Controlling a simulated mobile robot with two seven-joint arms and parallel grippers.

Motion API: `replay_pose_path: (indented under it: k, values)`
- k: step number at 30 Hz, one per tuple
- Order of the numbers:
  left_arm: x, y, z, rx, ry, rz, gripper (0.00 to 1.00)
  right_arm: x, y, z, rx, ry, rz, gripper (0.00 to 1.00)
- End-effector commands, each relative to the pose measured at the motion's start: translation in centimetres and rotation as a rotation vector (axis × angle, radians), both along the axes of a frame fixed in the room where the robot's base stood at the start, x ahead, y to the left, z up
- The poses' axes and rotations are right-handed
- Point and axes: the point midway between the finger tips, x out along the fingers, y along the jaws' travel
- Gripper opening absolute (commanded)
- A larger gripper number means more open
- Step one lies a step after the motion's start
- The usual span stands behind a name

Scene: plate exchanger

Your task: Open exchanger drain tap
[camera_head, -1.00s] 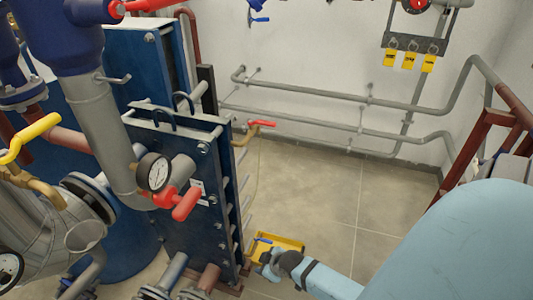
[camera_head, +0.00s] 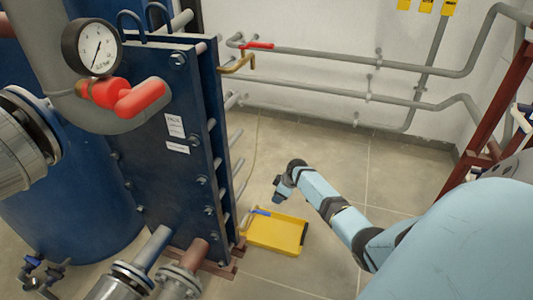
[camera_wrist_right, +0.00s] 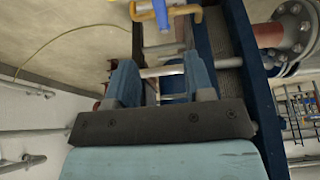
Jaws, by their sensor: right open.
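The drain tap with a blue lever (camera_head: 260,211) sits low on the right side of the blue plate exchanger (camera_head: 165,150), above a yellow tray (camera_head: 275,232) on the floor. In the right wrist view a blue lever (camera_wrist_right: 161,14) on a yellowish tap body shows at the top edge, beyond the fingers. My right gripper (camera_head: 281,188) is open and empty, above and right of the tap, apart from it. Its two blue fingers (camera_wrist_right: 163,82) show in the wrist view with pipes or rods behind the gap. My left gripper is not in view.
A brass tap with a red lever (camera_head: 257,45) sticks out at the exchanger's upper right. A gauge (camera_head: 92,47) and a red-handled valve (camera_head: 138,97) are at its front. Grey pipes (camera_head: 350,62) run along the wall. The floor right of the tray is clear.

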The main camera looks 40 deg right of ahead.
Motion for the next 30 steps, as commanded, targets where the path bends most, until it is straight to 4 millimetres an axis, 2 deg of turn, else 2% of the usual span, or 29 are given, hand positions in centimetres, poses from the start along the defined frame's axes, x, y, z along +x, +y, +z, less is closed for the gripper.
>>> replay_pose_path:
  k: [5,14,21,30]
  values:
    - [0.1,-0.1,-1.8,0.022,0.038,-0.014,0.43,0.7,0.4,-2.3,0.004,0.001,0.001,0.48]
    - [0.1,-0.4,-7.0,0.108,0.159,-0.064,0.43,2.9,1.6,-8.4,0.003,0.001,0.0,0.48]
    - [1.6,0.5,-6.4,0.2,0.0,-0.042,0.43,4.2,2.2,-11.8,0.003,0.001,0.0,0.48]
    - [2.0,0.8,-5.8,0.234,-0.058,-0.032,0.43,4.6,2.4,-12.6,0.001,0.0,0.0,0.48]
